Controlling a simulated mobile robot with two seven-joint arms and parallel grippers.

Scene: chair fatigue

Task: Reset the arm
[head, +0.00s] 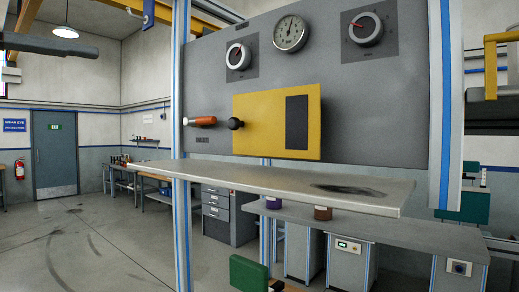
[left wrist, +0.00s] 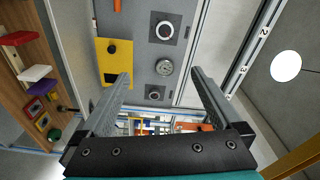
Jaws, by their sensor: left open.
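The grey control panel (head: 290,55) carries a yellow plate (head: 275,100) with a black rectangle on it. A black knob (head: 236,124) is at the plate's left edge, and an orange-brown handle (head: 202,121) sticks out left of it. In the left wrist view, the yellow plate (left wrist: 115,62), black knob (left wrist: 111,48) and part of the orange handle (left wrist: 117,5) appear turned sideways. My left gripper (left wrist: 158,73) is open and empty, its fingers apart in front of the panel, touching nothing visible. It does not show in the head view. My right gripper is out of view.
A pressure gauge (head: 291,33) sits between two dials (head: 238,56) (head: 365,28). A grey shelf (head: 270,182) juts out below the panel, between blue-edged posts (head: 181,150). A green object (head: 248,273) is low in front. Open floor (head: 90,250) lies left.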

